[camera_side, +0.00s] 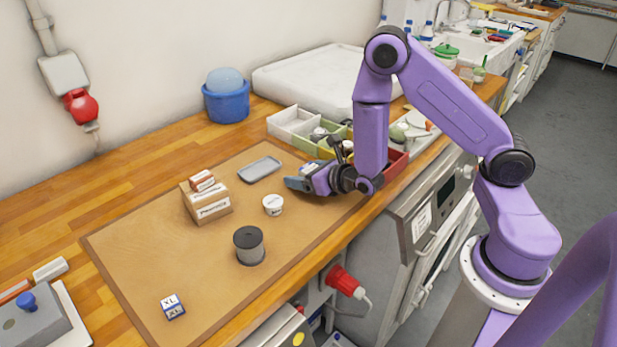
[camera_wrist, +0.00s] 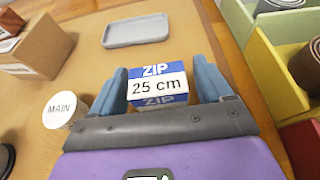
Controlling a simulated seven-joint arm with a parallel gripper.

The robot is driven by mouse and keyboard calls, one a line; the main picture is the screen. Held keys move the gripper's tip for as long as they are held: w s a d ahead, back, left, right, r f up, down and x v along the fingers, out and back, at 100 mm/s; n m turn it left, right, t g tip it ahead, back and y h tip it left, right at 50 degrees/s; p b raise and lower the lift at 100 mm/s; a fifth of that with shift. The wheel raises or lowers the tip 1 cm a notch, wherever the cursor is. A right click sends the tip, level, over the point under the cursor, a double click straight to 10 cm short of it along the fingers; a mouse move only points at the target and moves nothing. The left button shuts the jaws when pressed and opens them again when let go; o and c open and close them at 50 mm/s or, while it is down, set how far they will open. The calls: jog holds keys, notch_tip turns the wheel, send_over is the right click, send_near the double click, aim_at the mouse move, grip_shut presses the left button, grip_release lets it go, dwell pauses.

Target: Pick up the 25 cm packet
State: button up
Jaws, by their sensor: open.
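The 25 cm packet (camera_wrist: 158,88) is a small blue and white block marked "ZIP" and "25 cm". In the wrist view it stands between the two blue fingers of my gripper (camera_wrist: 160,70). The fingers are open, one on each side of it. I cannot tell whether either finger touches it. In the side view my gripper (camera_side: 297,182) is low over the brown mat (camera_side: 205,265), near its right end. A bit of the packet (camera_side: 310,168) shows there, mostly hidden by the gripper.
A grey tray (camera_side: 260,168) lies beyond the packet. Coloured bins (camera_wrist: 257,75) are close on the right.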

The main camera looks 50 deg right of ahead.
jog(key=shift+w+f, duration=0.15)
jog(key=shift+w, duration=0.15)
jog(key=c, duration=1)
jog(key=shift+c, duration=0.2)
notch_tip(320, 180, up, 10)
